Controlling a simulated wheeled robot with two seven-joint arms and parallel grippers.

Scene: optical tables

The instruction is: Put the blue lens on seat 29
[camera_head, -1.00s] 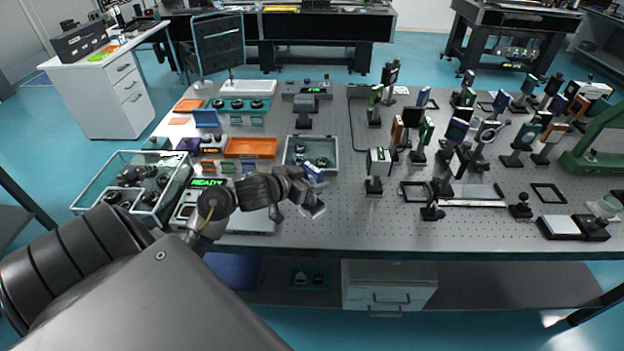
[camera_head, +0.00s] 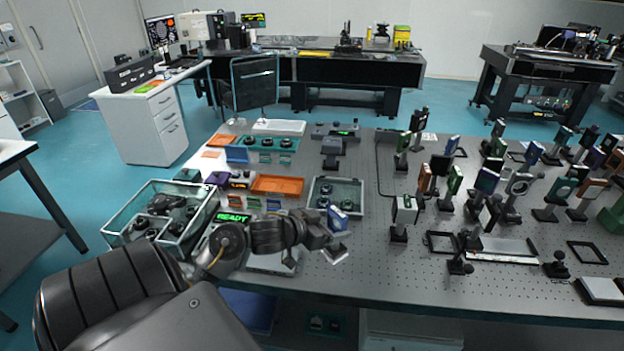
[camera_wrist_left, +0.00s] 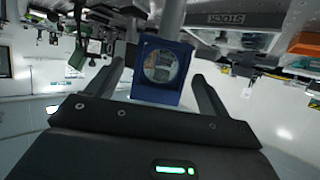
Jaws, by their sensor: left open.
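The blue lens (camera_head: 337,219) is a small blue square mount beside the grey tray on the near part of the table. In the left wrist view the blue lens (camera_wrist_left: 160,97) shows upside down, with its round glass facing me and a grey post at its far end. My left gripper (camera_head: 335,248) is open, just in front of the lens. In the left wrist view the fingers of my left gripper (camera_wrist_left: 159,82) lie on either side of the mount, with gaps visible. I cannot make out a label for seat 29. My right gripper is not in view.
A grey tray (camera_head: 362,205) with dark parts stands just behind the lens. A glass-walled box (camera_head: 118,226) and an orange tray (camera_head: 277,186) are to the left. Several upright optic mounts crowd the right side. The table front between them is fairly clear.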

